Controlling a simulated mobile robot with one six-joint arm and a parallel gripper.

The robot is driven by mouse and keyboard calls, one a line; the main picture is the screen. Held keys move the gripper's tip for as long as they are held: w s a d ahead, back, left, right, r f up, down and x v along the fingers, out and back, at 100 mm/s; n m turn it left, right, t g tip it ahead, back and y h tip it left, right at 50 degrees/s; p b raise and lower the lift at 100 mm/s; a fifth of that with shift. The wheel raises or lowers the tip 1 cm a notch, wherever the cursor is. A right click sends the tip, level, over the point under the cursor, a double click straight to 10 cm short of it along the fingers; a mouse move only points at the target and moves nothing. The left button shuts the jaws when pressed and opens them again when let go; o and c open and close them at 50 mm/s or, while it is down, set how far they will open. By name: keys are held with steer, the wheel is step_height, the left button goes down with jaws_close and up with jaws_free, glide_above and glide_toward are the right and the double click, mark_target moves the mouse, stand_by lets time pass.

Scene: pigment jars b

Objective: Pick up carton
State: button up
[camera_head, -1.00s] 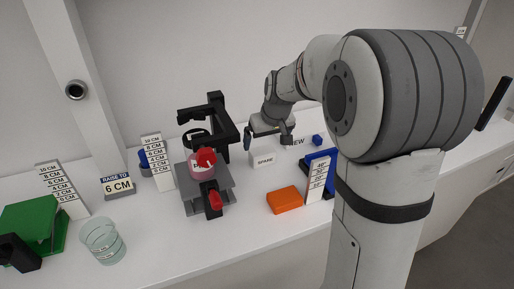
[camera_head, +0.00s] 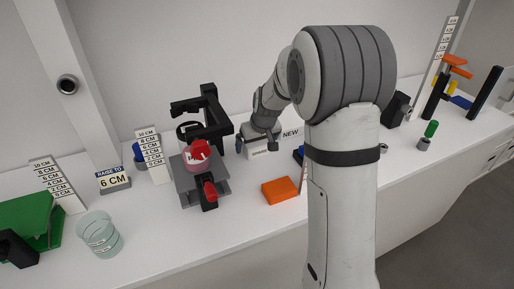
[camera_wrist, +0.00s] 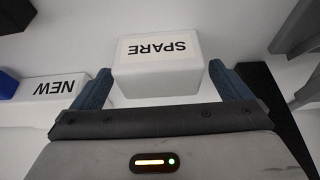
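A white carton labelled SPARE (camera_head: 258,153) stands on the white counter in the head view, partly hidden by my gripper (camera_head: 260,143), which is right at it. In the wrist view the carton (camera_wrist: 157,78) lies between the two blue fingers of my gripper (camera_wrist: 160,80). The fingers are apart, one on each side of the carton, with narrow gaps showing. The lower part of the carton is hidden.
A glass beaker (camera_head: 100,235) and green box (camera_head: 30,225) are farther left.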

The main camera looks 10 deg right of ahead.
steer(key=c, duration=1)
